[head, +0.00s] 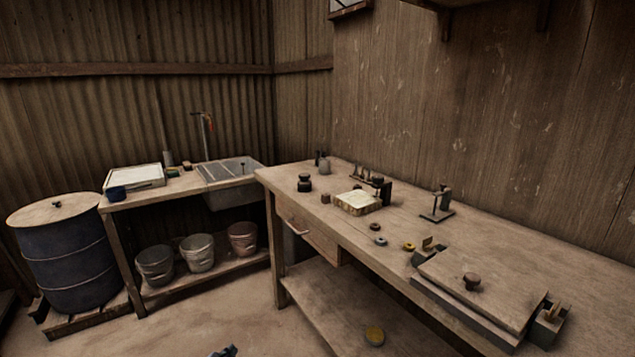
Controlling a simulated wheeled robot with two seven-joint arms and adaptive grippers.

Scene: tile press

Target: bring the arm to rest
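A small dark part (224,351), which looks like the tip of my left gripper, just shows at the bottom edge, over the floor and clear of the workbench. Too little of it shows to tell whether it is open or shut, or whether it holds anything. My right gripper and both arms are out of view. The press on the workbench (590,280) has a flat lid (490,300) with a round knob (472,281). The lid lies flat. Nothing of mine touches the press or the bench in this view.
Small rings (409,246), a stand (437,213), a pale block (357,202) and a dark jar (304,183) stand on the bench. A drawer (308,240) is under its front. A sink (232,180), metal buckets (198,253) and a blue drum (68,263) are at left. The floor between is clear.

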